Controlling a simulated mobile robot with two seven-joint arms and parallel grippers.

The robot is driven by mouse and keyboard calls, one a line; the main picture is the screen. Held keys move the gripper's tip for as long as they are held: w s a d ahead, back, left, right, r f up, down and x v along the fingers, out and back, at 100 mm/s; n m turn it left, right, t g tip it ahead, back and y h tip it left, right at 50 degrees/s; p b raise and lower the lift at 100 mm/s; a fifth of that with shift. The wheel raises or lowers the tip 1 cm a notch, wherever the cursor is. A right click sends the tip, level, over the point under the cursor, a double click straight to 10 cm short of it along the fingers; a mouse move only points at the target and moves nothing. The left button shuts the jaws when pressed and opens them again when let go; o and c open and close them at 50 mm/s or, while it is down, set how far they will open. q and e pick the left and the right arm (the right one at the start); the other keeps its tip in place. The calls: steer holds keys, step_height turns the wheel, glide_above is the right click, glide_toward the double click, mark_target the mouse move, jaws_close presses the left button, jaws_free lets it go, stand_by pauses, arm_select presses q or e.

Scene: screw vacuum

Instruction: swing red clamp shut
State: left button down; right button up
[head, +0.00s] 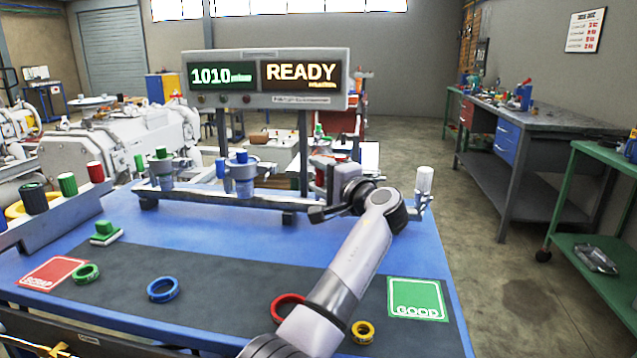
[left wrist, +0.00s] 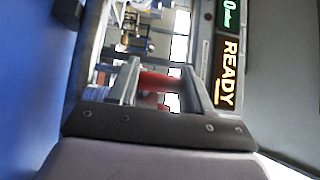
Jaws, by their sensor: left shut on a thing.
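My left arm reaches up from the bottom of the head view, and its left gripper (head: 325,197) is at the right part of the fixture rail (head: 215,197). The red clamp (head: 319,178) shows only as a small red patch there, mostly hidden behind the gripper. In the left wrist view the left gripper (left wrist: 163,80) has its two fingers on either side of a red piece of the clamp (left wrist: 160,81), and it is shut on it. How far the clamp is swung cannot be told. My right gripper is not in view.
Green (head: 155,166) and blue (head: 242,171) clamp stations stand along the rail. The display (head: 265,78) behind reads 1010 and READY. Green (head: 87,274), blue (head: 162,289), red (head: 287,307) and yellow (head: 363,332) rings lie on the dark mat, between the SCRAP (head: 52,273) and GOOD (head: 416,299) pads.

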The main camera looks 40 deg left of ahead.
arm_select(q)
steer(key=shift+g, duration=0.3)
steer(key=c, duration=0.5)
jaws_free()
steer(key=shift+c, duration=0.2)
steer(key=shift+d, duration=0.15)
steer(key=v, duration=0.7)
